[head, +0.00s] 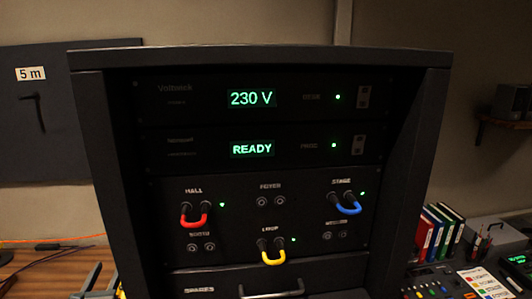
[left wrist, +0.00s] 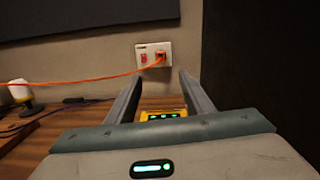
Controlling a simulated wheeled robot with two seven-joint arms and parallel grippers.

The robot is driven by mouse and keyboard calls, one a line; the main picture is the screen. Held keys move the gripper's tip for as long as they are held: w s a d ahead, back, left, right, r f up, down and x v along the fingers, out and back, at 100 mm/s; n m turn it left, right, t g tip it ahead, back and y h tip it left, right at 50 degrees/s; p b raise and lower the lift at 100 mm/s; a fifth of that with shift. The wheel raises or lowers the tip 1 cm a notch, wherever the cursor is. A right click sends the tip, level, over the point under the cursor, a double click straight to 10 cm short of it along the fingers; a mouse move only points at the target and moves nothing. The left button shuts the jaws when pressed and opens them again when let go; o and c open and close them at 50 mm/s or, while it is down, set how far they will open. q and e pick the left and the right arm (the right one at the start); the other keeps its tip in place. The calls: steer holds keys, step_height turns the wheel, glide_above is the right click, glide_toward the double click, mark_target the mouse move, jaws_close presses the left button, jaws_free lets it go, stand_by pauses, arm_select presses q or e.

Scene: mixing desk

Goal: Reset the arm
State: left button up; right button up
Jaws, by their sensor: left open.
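My left gripper (head: 103,279) shows at the lower left edge of the head view, beside the rack. In the left wrist view my left gripper (left wrist: 160,77) is open, its two fingers apart and pointing toward the wall. A yellow device with green lights (left wrist: 163,115) shows low between the fingers, partly hidden by the gripper body. I cannot tell whether the fingers touch it; nothing is visibly clamped. My right gripper is in neither view.
The dark equipment rack (head: 258,57) fills the middle, with red (head: 194,222), blue (head: 345,209) and yellow (head: 273,260) patch cables. A wall socket (left wrist: 153,54) has an orange cable (left wrist: 90,80) plugged in. Binders (head: 440,229) and a mixing desk (head: 437,279) stand right.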

arm_select(q)
steer(key=s+d+r+n+g+y, duration=0.15)
steer(key=s+n+y, duration=0.25)
steer(key=s+n, duration=0.45)
steer(key=s+d+n+g+y, duration=0.15)
steer(key=s+n+y, duration=0.35)
steer(key=n, duration=0.7)
steer(key=s+d+f+n+g+h, duration=0.6)
steer(key=s+d+f+n+h, duration=0.15)
steer(key=s+d+f, duration=0.55)
steer(key=s+d+f+n+g+h, duration=0.1)
steer(key=s+d+f+g+h, duration=0.2)
steer(key=s+d, duration=0.5)
steer(key=s+d+f+n+g+h, duration=0.1)
steer(key=s+d+f+g+h, duration=0.15)
steer(key=s+d, duration=0.55)
step_height(320, 180, down, 34)
steer(key=g+b, duration=0.1)
steer(key=b, duration=0.5)
steer(key=s+a+f+b, duration=0.1)
steer(key=s+f+b, duration=0.2)
steer(key=s+f, duration=0.6)
steer(key=s+a+f+g+b, duration=0.1)
steer(key=s+a+f+b, duration=0.1)
steer(key=s+f, duration=0.8)
step_height(320, 180, down, 6)
steer(key=shift+s+a+r+b, duration=0.2)
steer(key=shift+a+r+b, duration=0.1)
steer(key=shift+b, duration=0.35)
